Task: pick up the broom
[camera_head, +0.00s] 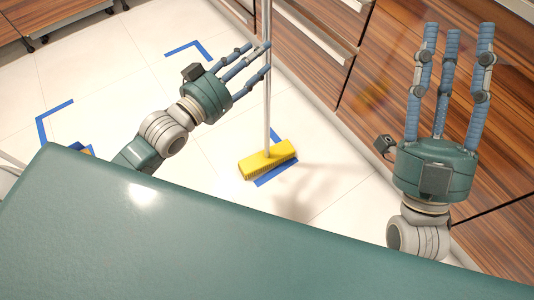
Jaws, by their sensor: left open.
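The broom has a yellow head (267,159) with bristles resting on the tiled floor and a pale upright handle (267,110) that runs out of the top of the view. My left gripper (256,62) is open, its blue fingers extended right beside the handle and overlapping it in the view. I cannot tell whether they touch it. My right gripper (455,40) has its three blue fingers spread straight up, with nothing between them. It is at the right, well apart from the broom.
Wood-grain cabinets (310,50) with drawers line the back and right, close behind the broom. Blue tape corners (190,47) mark the white floor (120,70). A wheeled wooden unit (15,28) stands at the upper left. Open floor lies to the left of the broom.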

